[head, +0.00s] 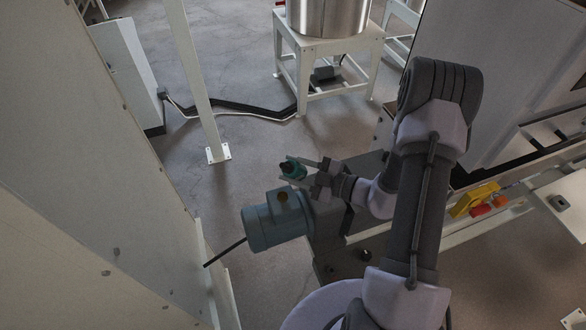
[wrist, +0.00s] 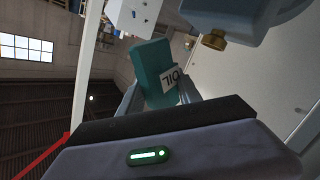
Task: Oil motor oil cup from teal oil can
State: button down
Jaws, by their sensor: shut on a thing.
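My gripper (head: 297,171) is shut on the teal oil can (head: 294,174). A small brownish fitting, which looks like the motor oil cup (head: 282,197), sits on top of the motor. In the wrist view the can (wrist: 153,68) is between my fingers, its OIL label upside down in the picture. The brass cup (wrist: 214,40) shows to its right on the motor casing. The can's spout is not clear.
A large pale panel (head: 90,190) stands at the left, and a white post (head: 200,90) rises behind the motor. A steel tank (head: 328,15) on a white stand is at the back. Yellow and red items (head: 474,200) lie at the right. Open floor lies behind the can.

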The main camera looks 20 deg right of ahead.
jog(key=shift+s+a+r, duration=0.15)
jog(key=shift+s+a, duration=0.2)
jog(key=shift+s, duration=0.05)
jog(key=shift+w+d+p, duration=0.15)
jog(key=shift+p, duration=0.3)
jog(key=n, duration=0.2)
jog(key=d+n+h, duration=0.1)
jog(key=shift+w+f, duration=0.2)
jog(key=shift+w, duration=0.05)
jog(key=n+b, duration=0.1)
jog(key=d+f+n+h+b, duration=0.1)
jog(key=n, duration=0.1)
jog(key=shift+w+d+t, duration=0.1)
jog(key=shift+w+t, duration=0.2)
jog(key=shift+w, duration=0.05)
jog(key=shift+d+f+n+h+b, duration=0.1)
jog(key=shift+f+n+h+b, duration=0.15)
jog(key=shift+n+h+b, duration=0.5)
jog(key=shift+w+r+n+t, duration=0.1)
jog(key=shift+n+t, duration=0.2)
jog(key=shift+n, duration=0.55)
jog(key=shift+r, duration=0.1)
jog(key=shift+r+n+h+b, duration=0.4)
jog(key=shift+r+n, duration=0.25)
jog(key=shift+n, duration=0.25)
